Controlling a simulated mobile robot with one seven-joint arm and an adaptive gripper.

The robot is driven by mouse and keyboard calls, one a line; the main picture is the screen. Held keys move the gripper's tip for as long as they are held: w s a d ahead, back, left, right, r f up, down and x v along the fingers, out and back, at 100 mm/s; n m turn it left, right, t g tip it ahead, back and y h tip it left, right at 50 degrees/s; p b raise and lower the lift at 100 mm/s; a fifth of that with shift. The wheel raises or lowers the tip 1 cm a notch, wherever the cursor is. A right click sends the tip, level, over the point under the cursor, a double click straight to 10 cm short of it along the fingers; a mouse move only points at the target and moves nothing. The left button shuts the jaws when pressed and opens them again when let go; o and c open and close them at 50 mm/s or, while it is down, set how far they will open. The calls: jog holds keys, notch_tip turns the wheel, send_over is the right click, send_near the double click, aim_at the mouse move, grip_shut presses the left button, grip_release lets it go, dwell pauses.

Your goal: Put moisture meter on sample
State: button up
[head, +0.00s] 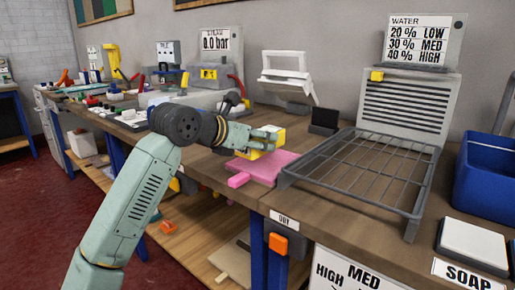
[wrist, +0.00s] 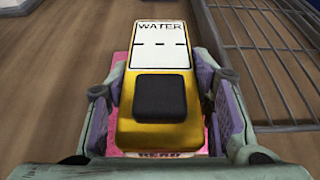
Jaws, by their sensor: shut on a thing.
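The moisture meter is a yellow block with a white "WATER" face and a black pad (wrist: 160,97); in the head view its yellow body (head: 252,153) shows at my fingertips. My gripper (head: 268,143) is shut on the meter, with a finger on each side of it in the wrist view (wrist: 160,110). The sample appears to be the pink piece (head: 265,168) lying on the bench below the meter. Its pink edge also shows around the meter in the wrist view (wrist: 122,62). I cannot tell whether the meter touches it.
A grey wire rack (head: 365,175) stands just right of the pink piece. A white press-like device (head: 287,75) and a dark block (head: 324,120) are behind. A louvred panel with a WATER sign (head: 410,100) and a blue bin (head: 488,180) are farther right.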

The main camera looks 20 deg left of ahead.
jog(key=shift+w+f, duration=0.1)
jog(key=shift+w, duration=0.05)
jog(key=shift+f, duration=1.65)
jog(key=shift+f, duration=0.15)
jog(key=shift+f, duration=0.15)
jog(key=o, duration=1.3)
